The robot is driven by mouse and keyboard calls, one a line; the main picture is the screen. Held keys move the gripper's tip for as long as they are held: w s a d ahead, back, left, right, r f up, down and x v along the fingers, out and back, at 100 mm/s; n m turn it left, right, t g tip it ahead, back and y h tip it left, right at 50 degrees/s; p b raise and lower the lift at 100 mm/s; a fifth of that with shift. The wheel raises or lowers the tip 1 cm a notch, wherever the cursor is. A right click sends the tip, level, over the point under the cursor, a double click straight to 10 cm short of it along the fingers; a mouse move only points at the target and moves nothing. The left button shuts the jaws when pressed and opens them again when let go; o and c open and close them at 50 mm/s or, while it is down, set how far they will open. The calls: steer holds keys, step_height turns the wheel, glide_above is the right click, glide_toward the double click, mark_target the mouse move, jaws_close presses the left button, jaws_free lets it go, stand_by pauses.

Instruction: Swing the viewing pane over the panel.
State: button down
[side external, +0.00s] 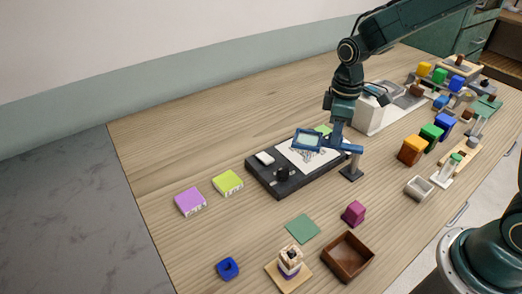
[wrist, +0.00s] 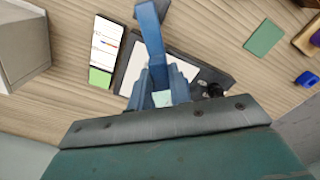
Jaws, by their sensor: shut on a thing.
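The viewing pane (side external: 307,140) is a pale pane in a blue frame, on a blue arm that reaches from a dark post (side external: 351,168). It hangs above the panel (side external: 262,179), a dark slab with a white printed sheet, a black knob and a white switch. The pane overlaps the sheet in the side view. My gripper (side external: 337,143) points down and is shut on the pane's blue arm, between pane and post. In the wrist view the blue arm (wrist: 152,35) runs up from between my fingers (wrist: 160,88). My gripper hides much of the pane and panel there.
A white box (side external: 372,115) stands behind the panel. A purple block (side external: 189,202) and a yellow-green block (side external: 228,183) lie left of it. A green mat (side external: 302,228), magenta cube (side external: 355,213) and brown tray (side external: 347,273) lie in front. Several coloured cubes stand at right.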

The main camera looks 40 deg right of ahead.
steer(key=shift+w+d+r+m, duration=0.1)
steer(key=shift+w+d+m, duration=0.25)
steer(key=shift+m, duration=0.55)
steer(key=shift+d, duration=0.1)
steer(key=c, duration=1.3)
jaws_free()
steer(key=shift+s, duration=0.1)
steer(key=shift+r, duration=0.1)
step_height(320, 180, up, 14)
steer(key=shift+f, duration=0.2)
